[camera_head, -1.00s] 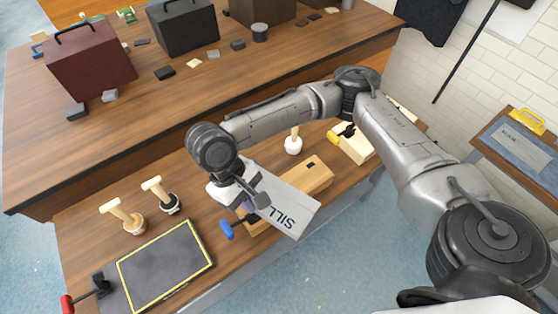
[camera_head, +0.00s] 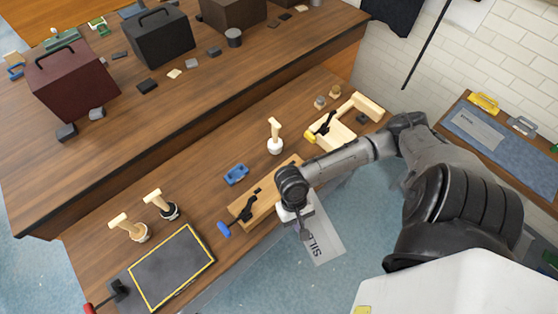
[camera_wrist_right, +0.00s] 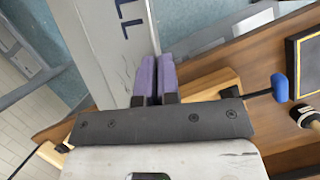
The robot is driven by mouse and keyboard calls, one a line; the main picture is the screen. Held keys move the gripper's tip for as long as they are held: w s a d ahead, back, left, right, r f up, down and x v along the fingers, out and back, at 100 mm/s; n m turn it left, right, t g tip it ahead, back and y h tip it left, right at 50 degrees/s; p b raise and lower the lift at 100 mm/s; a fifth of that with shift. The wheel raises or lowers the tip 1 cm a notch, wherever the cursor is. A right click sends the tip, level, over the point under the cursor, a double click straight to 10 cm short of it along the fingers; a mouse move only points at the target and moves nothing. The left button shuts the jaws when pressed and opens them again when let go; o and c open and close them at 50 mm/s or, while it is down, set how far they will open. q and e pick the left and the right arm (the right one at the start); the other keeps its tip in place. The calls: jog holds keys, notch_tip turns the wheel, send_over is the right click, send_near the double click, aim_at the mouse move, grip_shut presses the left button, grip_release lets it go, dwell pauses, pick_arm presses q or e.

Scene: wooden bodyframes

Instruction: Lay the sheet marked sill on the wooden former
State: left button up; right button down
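The sheet marked sill (camera_head: 325,245) is pale grey with dark lettering. My right gripper (camera_head: 304,228) is shut on it near one edge; the purple fingertips (camera_wrist_right: 158,78) show close together at the sheet's edge in the right wrist view, where the sheet (camera_wrist_right: 105,40) also shows. The sheet hangs off the front side of the bench, beside the wooden former (camera_head: 262,204). The former is a long block with a black clamp with a blue handle (camera_head: 224,229) at its left end. My wrist hides the former's right end. My left gripper is out of view.
On the bench are a yellow-edged black panel (camera_head: 172,267), several wooden-handled mallets (camera_head: 275,135), a blue block (camera_head: 236,174) and a wooden fixture with a yellow-handled clamp (camera_head: 335,131). A side table (camera_head: 510,165) stands at the right.

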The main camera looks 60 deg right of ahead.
jog(key=w+d+m, duration=0.1)
jog(key=d, duration=0.1)
jog(key=d+f+m+t, duration=0.1)
jog(key=d, duration=0.1)
jog(key=w+d+f+m+p, duration=0.1)
jog(key=d+m, duration=0.1)
jog(key=shift+w+f+y, duration=0.15)
jog(key=shift+w+y, duration=0.2)
jog(key=shift+y, duration=0.05)
jog(key=w+d+f+m+t, duration=0.3)
jog(key=w+d+m+t, duration=0.1)
jog(key=w+d+m, duration=0.6)
jog(key=shift+w+d, duration=0.75)
jog(key=shift+w, duration=0.5)
notch_tip(320, 180, down, 4)
jog(key=b, duration=0.6)
jog(key=shift+f+b, duration=0.25)
jog(key=shift+b, duration=0.05)
jog(key=shift+f, duration=0.95)
jog(key=shift+y+p, duration=0.3)
jog(key=shift+p, duration=0.4)
jog(key=shift+f+p, duration=0.15)
jog(key=shift+p, duration=1)
